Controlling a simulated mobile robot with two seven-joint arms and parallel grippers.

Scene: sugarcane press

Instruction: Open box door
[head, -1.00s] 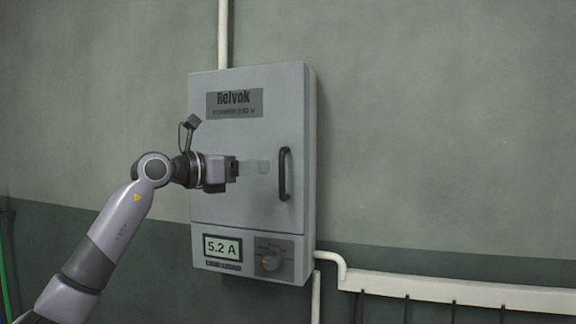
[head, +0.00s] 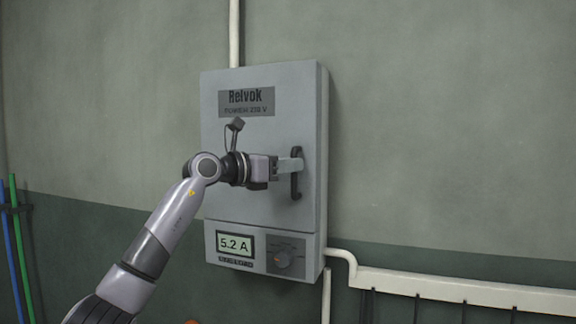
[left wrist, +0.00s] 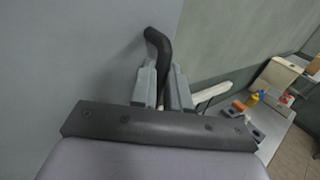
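The grey box (head: 245,195) with the "Relvok" label is mounted on the wall. Its door (head: 300,90) looks closed and flush. A black vertical bar handle (head: 296,184) sits on the door's right side; in the left wrist view the handle (left wrist: 158,42) bends from the door. My left gripper (head: 290,165) is at the handle, level with its upper middle, and covers part of it. In the left wrist view the handle runs between the two fingers of my left gripper (left wrist: 163,80); whether both press on it is unclear. My right gripper is not in view.
A pipe (head: 234,35) rises above the box and a white rail (head: 440,286) runs right. The left wrist view shows a table with small objects (left wrist: 254,98). Wall space right of the box is clear.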

